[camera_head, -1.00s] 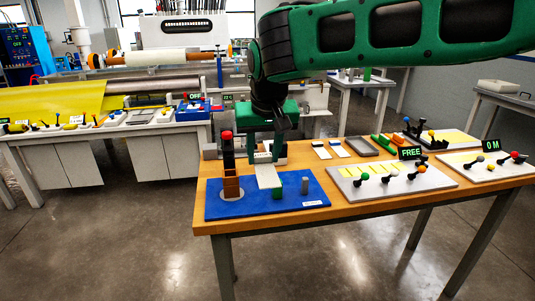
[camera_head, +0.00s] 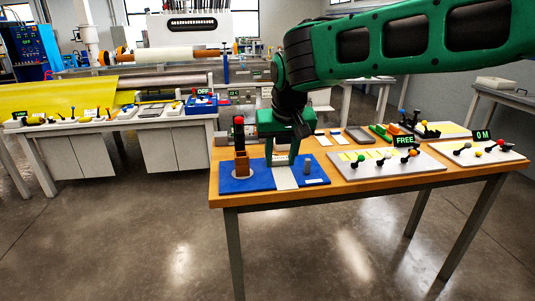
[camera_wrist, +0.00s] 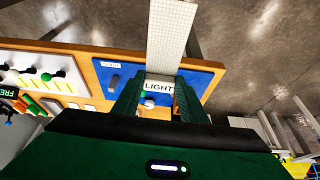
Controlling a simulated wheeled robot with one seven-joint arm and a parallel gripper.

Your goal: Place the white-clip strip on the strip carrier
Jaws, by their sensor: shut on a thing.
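My gripper (camera_head: 282,154) is shut on the white-clip strip (camera_head: 286,178), above the blue mat (camera_head: 233,184). In the wrist view the pale, finely gridded strip (camera_wrist: 168,42) extends away from my gripper (camera_wrist: 160,92), with a white part lettered "LIGHT" (camera_wrist: 158,86) between the fingers. A small grey post (camera_head: 308,166) stands on the right of the mat. I cannot tell for certain which part is the strip carrier.
Two strips (camera_head: 329,138) and a grey tray (camera_head: 358,134) lie behind the mat. To the right is a white panel with levers (camera_head: 380,166) and a "FREE" sign (camera_head: 405,141). The wooden table's front edge (camera_head: 330,199) is close to the mat.

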